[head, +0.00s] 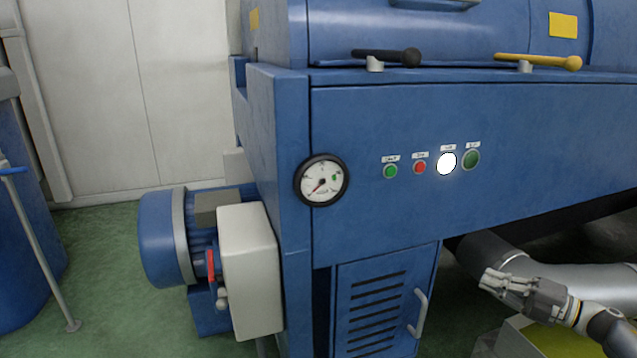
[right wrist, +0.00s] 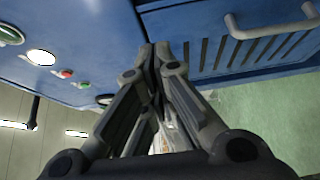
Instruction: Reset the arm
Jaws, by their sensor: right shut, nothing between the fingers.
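My right gripper (head: 491,280) is at the lower right of the head view, in front of the blue machine (head: 400,125) and below its button row. Its fingers are shut with nothing between them. In the right wrist view the closed fingertips of this gripper (right wrist: 155,50) point toward the blue panel and the slotted door. My left gripper is not in view.
The machine front carries a gauge (head: 322,181), a lit white button (head: 446,163), red and green buttons, and a slotted door (head: 375,310) with a handle. A grey pipe (head: 575,276) runs behind my right gripper. A motor (head: 165,238) stands left.

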